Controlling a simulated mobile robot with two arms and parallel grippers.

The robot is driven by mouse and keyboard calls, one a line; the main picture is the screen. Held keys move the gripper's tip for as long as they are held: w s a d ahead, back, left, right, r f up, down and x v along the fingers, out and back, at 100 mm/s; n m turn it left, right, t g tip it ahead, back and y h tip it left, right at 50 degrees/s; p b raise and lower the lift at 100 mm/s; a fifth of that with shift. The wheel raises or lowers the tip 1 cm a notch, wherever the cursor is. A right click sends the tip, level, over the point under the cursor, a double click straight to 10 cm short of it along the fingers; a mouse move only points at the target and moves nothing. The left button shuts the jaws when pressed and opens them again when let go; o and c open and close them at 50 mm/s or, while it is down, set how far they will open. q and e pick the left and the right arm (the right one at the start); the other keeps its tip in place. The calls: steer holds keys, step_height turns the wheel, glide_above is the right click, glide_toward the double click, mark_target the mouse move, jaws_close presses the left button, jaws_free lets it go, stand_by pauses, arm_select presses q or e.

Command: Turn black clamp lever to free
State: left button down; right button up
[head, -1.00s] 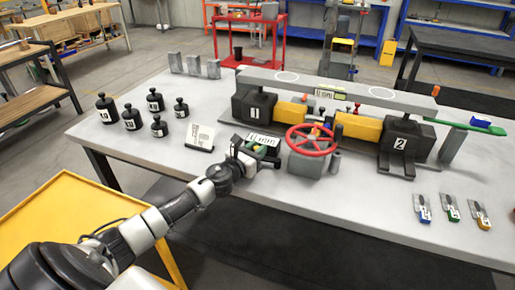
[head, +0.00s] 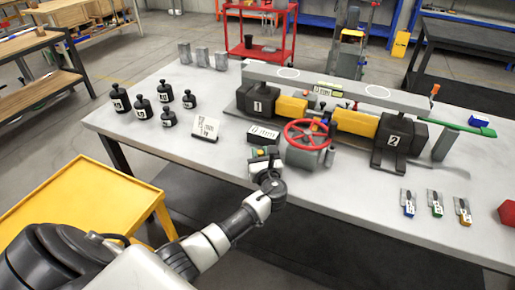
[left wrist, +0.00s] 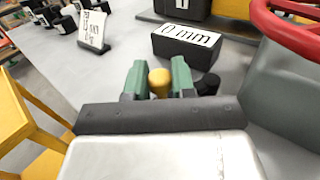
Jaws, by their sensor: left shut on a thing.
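My left gripper (head: 263,156) is at the front of the table, just left of the grey housing (head: 309,158) with the red handwheel (head: 306,133). In the left wrist view its green-padded fingers (left wrist: 160,82) are shut on a rounded yellow knob (left wrist: 160,84). A small black part (left wrist: 208,84) shows right of the fingers, beside the housing; I cannot tell whether it belongs to the clamp lever. The rest of whatever carries the knob is hidden behind the gripper. My right gripper is not in view.
A black display block (head: 263,134) reading 0 mm stands just behind the gripper. A white card (head: 205,128) and several black weights (head: 142,107) are to the left. The beam (head: 330,83) lies behind the handwheel. Several small tagged gauges (head: 435,202) lie at the right.

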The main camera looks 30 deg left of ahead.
arm_select(q)
steer(key=d+n+g+y, duration=0.1)
steer(key=n+g+y, duration=0.1)
steer(key=g, duration=0.1)
steer(key=shift+s+d+n+g+y, duration=0.15)
steer(key=shift+d+n+g+y, duration=0.15)
steer(key=shift+d+n, duration=0.1)
steer(key=shift+d+n+g+y+b, duration=0.3)
steer(key=shift+n+g, duration=0.25)
steer(key=shift+g, duration=0.3)
steer(key=shift+d+n+g+y+b, duration=0.25)
steer(key=shift+n+g+y+b, duration=0.1)
steer(key=shift+n+g, duration=0.35)
steer(key=shift+d+n+g+y+b, duration=0.25)
steer(key=shift+n+g+y+b, duration=0.15)
steer(key=shift+g, duration=0.55)
steer(key=c, duration=1.2)
jaws_free()
steer(key=shift+c, duration=0.2)
